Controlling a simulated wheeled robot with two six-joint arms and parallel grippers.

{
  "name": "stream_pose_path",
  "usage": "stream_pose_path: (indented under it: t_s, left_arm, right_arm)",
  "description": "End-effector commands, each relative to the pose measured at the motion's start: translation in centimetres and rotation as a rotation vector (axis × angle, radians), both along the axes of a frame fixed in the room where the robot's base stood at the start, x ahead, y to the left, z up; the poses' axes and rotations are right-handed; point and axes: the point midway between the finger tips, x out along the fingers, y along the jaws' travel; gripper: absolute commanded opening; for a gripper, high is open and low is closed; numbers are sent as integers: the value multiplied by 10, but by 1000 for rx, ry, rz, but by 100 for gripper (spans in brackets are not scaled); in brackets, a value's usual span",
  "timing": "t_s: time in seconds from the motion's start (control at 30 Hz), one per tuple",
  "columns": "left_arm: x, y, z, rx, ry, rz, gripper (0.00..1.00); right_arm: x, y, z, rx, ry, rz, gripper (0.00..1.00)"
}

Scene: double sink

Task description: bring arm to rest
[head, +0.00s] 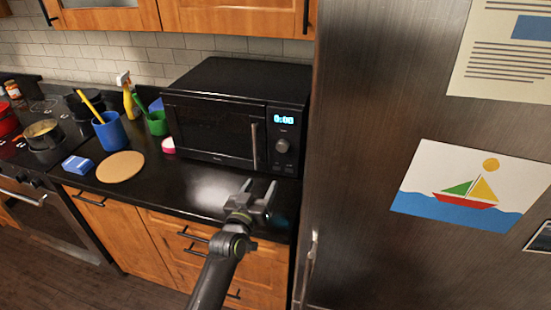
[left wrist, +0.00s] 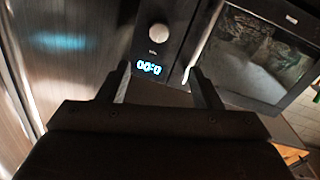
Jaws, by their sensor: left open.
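My left gripper (head: 259,194) is open and empty. In the head view it is in front of the microwave, above the front edge of the dark counter. In the left wrist view its two fingers (left wrist: 160,88) stand apart with nothing between them, and the microwave (left wrist: 262,58) with its lit display is beyond them. The black microwave (head: 215,130) stands on the counter with its door shut. My right gripper does not show.
A steel fridge (head: 370,110) with a boat drawing (head: 470,193) stands close on the right. A stove with pots is at far left.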

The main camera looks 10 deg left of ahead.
Motion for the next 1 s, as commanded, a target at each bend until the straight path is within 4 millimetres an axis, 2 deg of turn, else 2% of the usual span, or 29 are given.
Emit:
stream_pose_path:
  t_s: [0.17, 0.27, 0.33, 0.47, 0.63, 0.7, 0.8, 1.0]
  left_arm:
    - [-6, 3, -5, 9, 23, -2, 58]
    - [-24, 10, -20, 38, 98, -10, 58]
    - [-46, 19, -36, 67, 185, -19, 58]
    - [-102, 39, -67, 136, 389, -26, 58]
    - [-187, 66, -96, 214, 669, -12, 58]
    - [-222, 76, -102, 239, 777, 1, 58]
    - [-264, 88, -106, 266, 901, 19, 58]
    - [-329, 104, -104, 300, 1090, 58, 58]
  right_arm:
    - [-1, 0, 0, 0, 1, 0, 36]
    - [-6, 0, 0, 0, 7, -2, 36]
    - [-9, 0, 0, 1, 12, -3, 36]
    - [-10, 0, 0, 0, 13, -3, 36]
    - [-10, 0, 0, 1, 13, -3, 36]
    - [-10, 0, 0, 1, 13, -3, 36]
    - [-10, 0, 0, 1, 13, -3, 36]
    - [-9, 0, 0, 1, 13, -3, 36]
